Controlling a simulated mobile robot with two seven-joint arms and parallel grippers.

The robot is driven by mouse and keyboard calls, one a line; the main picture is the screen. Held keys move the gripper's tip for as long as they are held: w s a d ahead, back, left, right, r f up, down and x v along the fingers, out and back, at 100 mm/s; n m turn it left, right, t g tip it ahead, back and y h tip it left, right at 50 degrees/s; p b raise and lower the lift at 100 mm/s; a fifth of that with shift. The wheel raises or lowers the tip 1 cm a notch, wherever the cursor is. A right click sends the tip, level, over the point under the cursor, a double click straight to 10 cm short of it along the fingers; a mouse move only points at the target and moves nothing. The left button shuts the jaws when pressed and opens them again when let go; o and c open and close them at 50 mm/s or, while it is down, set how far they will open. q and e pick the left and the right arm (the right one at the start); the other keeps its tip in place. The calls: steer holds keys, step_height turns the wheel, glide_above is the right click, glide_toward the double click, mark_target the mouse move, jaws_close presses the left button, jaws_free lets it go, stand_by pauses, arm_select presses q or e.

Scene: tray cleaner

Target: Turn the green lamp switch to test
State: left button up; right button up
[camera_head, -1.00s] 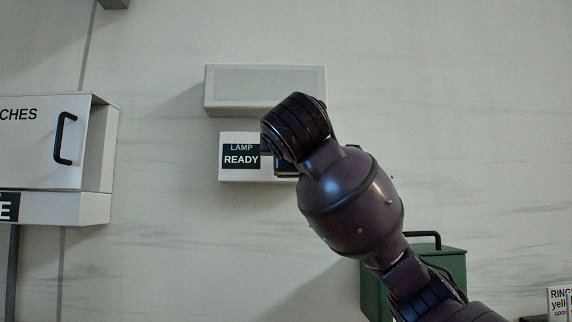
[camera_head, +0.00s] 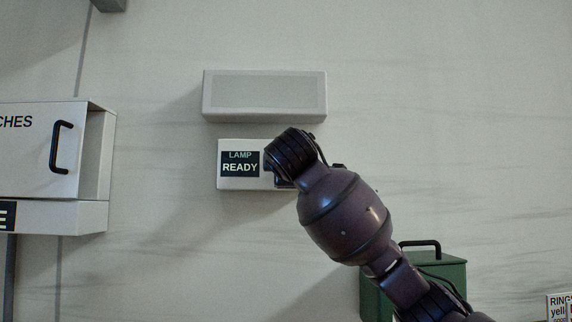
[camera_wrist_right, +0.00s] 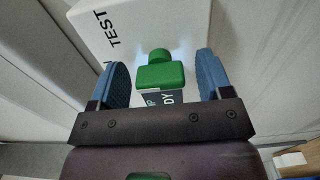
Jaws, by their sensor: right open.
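The white lamp box (camera_head: 228,184) is on the wall in the head view, with a dark label reading LAMP READY (camera_head: 240,164). My right arm hides its right part and the switch there. In the right wrist view the green lamp switch (camera_wrist_right: 160,73) stands out from the white box face (camera_wrist_right: 190,22), beside the printed word TEST (camera_wrist_right: 106,30). My right gripper (camera_wrist_right: 162,66) is open, its blue fingers on either side of the switch, with visible gaps to it. My left gripper is out of view.
A pale grey box (camera_head: 264,96) is on the wall just above the lamp box. A white cabinet (camera_head: 38,150) with a black handle is at the left. A green case (camera_head: 440,274) with a black handle stands at lower right, behind my right arm.

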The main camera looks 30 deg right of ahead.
steer(key=shift+w, duration=0.1)
steer(key=shift+c, duration=0.3)
steer(key=c, duration=0.9)
steer(key=shift+o, duration=0.2)
